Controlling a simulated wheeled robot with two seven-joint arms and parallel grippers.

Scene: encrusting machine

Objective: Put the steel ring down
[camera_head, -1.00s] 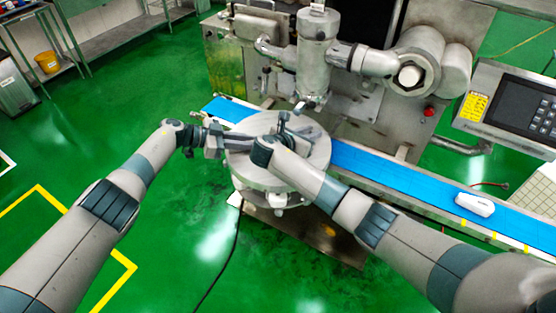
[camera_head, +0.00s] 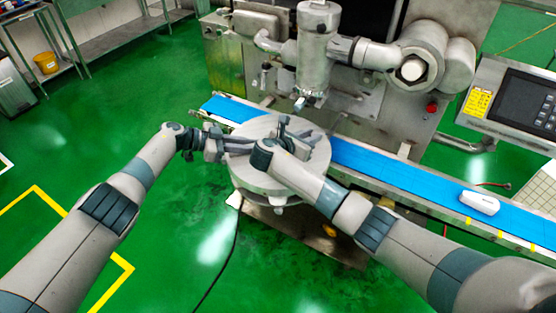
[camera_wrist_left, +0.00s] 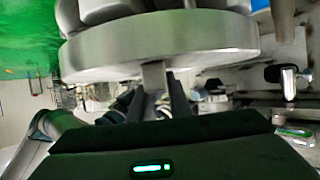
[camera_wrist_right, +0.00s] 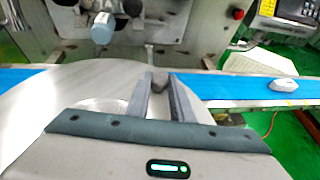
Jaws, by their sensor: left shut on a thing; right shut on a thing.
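The steel ring, a broad, flat, grey round piece (camera_head: 250,174), is level below the machine's nozzle, over the blue belt's near edge. My left gripper (camera_head: 243,149) is at its left side. In the left wrist view its fingers (camera_wrist_left: 158,82) are shut on a small tab at the rim of the ring (camera_wrist_left: 170,48). My right gripper (camera_head: 293,130) reaches over the ring from the right. In the right wrist view its fingers (camera_wrist_right: 158,82) are shut on a small dark grip on the ring (camera_wrist_right: 60,95). Whether the ring rests on the support below is hard to tell.
The nozzle (camera_head: 300,102) hangs just behind the ring. The blue belt (camera_head: 385,170) runs behind it to the right, with a white object (camera_head: 478,203) on it. A control panel (camera_head: 515,105) stands at the right.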

